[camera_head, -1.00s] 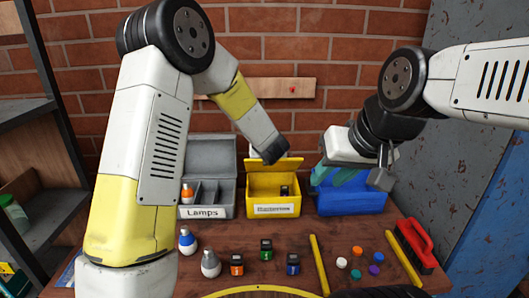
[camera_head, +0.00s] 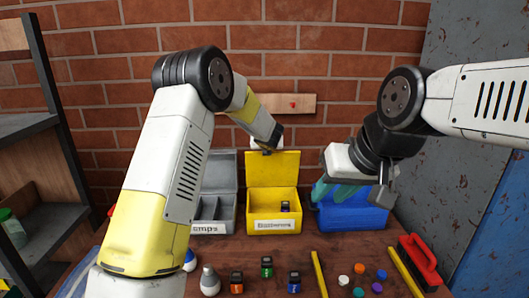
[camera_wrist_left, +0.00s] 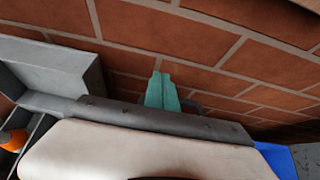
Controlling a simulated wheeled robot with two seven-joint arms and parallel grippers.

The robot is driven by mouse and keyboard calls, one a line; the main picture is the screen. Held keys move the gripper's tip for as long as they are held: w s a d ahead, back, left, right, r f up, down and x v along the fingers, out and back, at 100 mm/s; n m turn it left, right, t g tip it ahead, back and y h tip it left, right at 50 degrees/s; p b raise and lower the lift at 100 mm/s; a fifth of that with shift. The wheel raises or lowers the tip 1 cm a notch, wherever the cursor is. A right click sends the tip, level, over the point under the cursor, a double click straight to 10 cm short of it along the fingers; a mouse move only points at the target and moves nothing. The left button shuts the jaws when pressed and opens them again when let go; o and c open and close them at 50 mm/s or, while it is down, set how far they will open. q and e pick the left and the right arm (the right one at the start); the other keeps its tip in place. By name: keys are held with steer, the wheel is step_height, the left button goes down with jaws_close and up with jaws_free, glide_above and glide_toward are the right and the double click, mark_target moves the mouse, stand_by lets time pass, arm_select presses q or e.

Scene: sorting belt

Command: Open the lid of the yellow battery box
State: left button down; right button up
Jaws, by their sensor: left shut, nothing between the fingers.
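The yellow battery box (camera_head: 273,226) stands on the table with its label facing me and a small dark battery (camera_head: 285,206) inside. Its yellow lid (camera_head: 272,168) stands raised, roughly upright, at the back. My left gripper (camera_wrist_left: 162,92) is shut and empty, its teal fingers together in the left wrist view. In the head view the left arm's end is at the lid's top edge; its fingers are hidden there, so I cannot tell if they touch the lid. My right gripper (camera_head: 334,190) hangs over the blue box (camera_head: 352,216), teal fingers apart.
The grey lamps box (camera_head: 214,227) stands open to the left, partly behind my left arm. Several batteries (camera_head: 267,267), a bulb (camera_head: 209,281), coloured caps (camera_head: 359,269) and a red brush (camera_head: 420,262) lie in front. A brick wall (camera_head: 330,60) is close behind.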

arm_select(q)
steer(key=shift+w, duration=0.75)
stand_by(0.8)
